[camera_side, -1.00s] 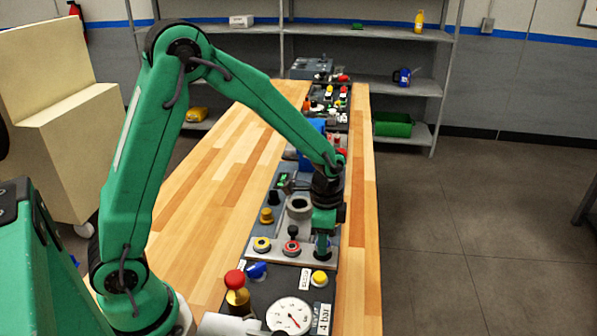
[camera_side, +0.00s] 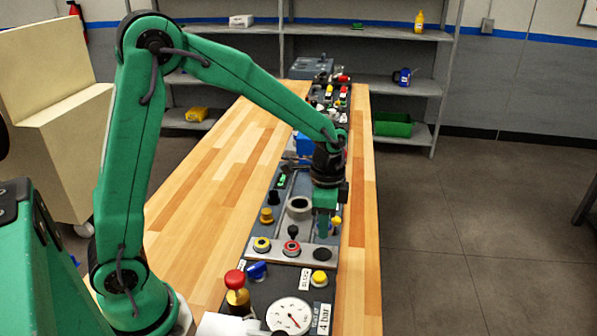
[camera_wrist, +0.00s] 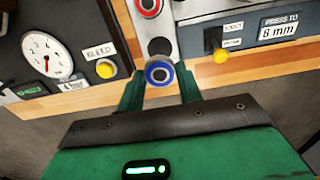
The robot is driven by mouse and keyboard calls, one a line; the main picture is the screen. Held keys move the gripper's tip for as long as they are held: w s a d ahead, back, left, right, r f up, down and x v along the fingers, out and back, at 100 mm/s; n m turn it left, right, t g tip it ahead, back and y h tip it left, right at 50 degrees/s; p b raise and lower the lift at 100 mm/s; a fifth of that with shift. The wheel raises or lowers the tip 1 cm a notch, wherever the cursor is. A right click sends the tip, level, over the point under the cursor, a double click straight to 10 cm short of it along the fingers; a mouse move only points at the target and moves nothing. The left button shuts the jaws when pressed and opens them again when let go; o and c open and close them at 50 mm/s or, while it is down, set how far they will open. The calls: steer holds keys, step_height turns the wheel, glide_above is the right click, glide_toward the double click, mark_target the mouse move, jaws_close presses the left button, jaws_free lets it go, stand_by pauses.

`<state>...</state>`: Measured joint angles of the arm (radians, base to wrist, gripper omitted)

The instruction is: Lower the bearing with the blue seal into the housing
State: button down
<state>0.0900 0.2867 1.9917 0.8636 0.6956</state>
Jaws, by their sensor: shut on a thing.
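My gripper (camera_side: 323,232) is shut on the bearing with the blue seal (camera_wrist: 158,73), which sits between the fingertips in the wrist view. In the side view the fingers hide most or all of this bearing. It is held above the light tray (camera_side: 270,251), over the dark round empty spot (camera_side: 322,254) at the tray's right end. The housing (camera_side: 299,207), a grey ring with a dark bore, stands behind and left of my gripper, apart from it.
A yellow-sealed bearing (camera_side: 262,244) and a red-sealed bearing (camera_side: 291,248) sit on the tray. A black knob (camera_side: 293,231) stands between tray and housing. A gauge (camera_side: 289,315) and a red-topped brass part (camera_side: 236,290) are nearer. The bench's left side is clear.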

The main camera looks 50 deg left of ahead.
mark_target(300, 204)
steer(key=shift+r, duration=0.4)
steer(key=shift+a, duration=0.1)
steer(key=w+a+n, duration=0.2)
steer(key=a, duration=0.6)
steer(key=w+a+r+n, duration=0.1)
steer(key=w+a+n, duration=0.1)
steer(key=a, duration=0.5)
steer(key=shift+w+a+r+n, duration=0.2)
steer(key=shift+w+a+n, duration=0.1)
steer(key=shift+w+a, duration=0.15)
steer(key=shift+f, duration=0.2)
steer(key=shift+f, duration=2.7)
steer(key=shift+f, duration=0.45)
